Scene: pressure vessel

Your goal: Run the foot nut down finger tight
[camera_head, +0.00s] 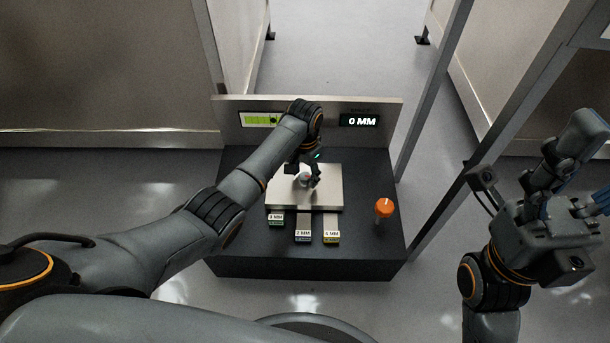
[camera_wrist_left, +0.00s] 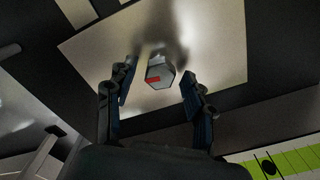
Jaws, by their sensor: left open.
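The foot nut (camera_wrist_left: 160,73) is a grey hexagonal piece with a red mark, over the pale square plate (camera_wrist_left: 222,45). In the head view, the plate (camera_head: 333,190) lies on the dark bench, and my left gripper (camera_head: 306,181) is low over its middle, partly hiding the nut. In the left wrist view, my left gripper (camera_wrist_left: 155,92) is open, one blue-padded finger on each side of the nut, with visible gaps. My right gripper (camera_head: 588,172) is raised at the right, away from the bench, its fingers spread and empty; one fingertip runs out of frame.
Strips labelled in MM (camera_head: 303,235) lie at the plate's front edge. An orange-capped container (camera_head: 384,208) stands right of the plate. The back panel (camera_head: 310,117) carries a green gauge (camera_head: 259,120) and a display (camera_head: 360,121) reading 0 MM. A grey post (camera_head: 430,100) rises at the right.

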